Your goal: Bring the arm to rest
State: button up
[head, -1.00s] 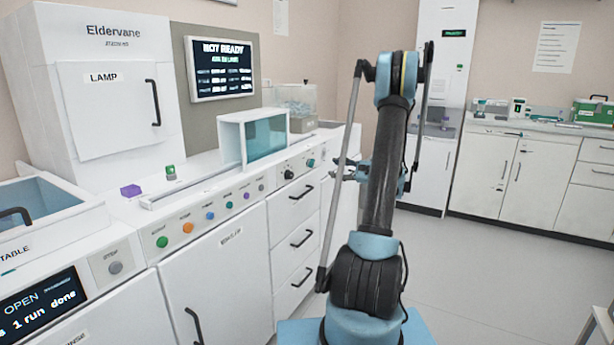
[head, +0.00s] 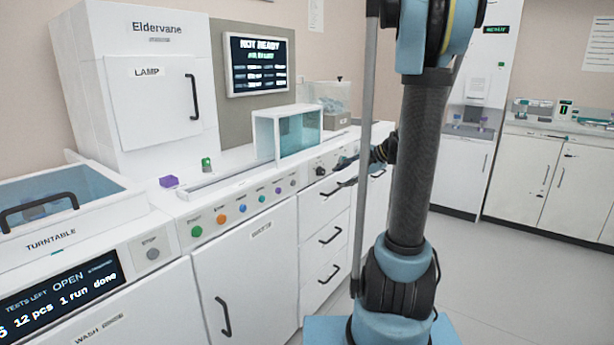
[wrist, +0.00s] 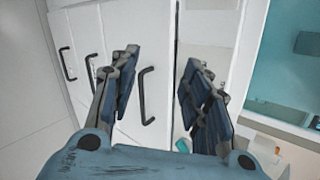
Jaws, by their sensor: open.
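My arm (head: 418,170) stands upright in the head view, its upper part cut off by the top edge. My gripper (head: 345,172) shows partly behind the arm, in front of the counter's drawers, with its fingers pointing left. In the wrist view my gripper (wrist: 158,75) is open, with two dark blue fingers well apart and nothing between them. White drawer fronts with black handles (wrist: 147,95) lie beyond the fingers. Part of the gripper is hidden by the arm in the head view.
The white counter (head: 240,175) runs along the left with a purple block (head: 169,182), a green item (head: 207,164) and a teal-windowed box (head: 288,133). A lamp cabinet (head: 155,95) stands behind. The screen (head: 258,65) reads NOT READY. Open floor (head: 500,270) lies to the right.

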jog(key=s+f+n+g+h, duration=0.2)
jog(key=s+f+n+h, duration=0.15)
jog(key=s, duration=1.35)
jog(key=s+d+f+n+h, duration=0.2)
jog(key=s+f+n, duration=0.1)
jog(key=s, duration=0.4)
jog(key=s+d+f+n+h, duration=0.3)
jog(key=s+f, duration=0.1)
jog(key=s, duration=0.3)
jog(key=shift+d+g+h, duration=0.15)
jog(key=shift+g+h, duration=0.15)
jog(key=shift+h, duration=0.05)
jog(key=shift+w+f, duration=0.15)
jog(key=shift+w, duration=0.25)
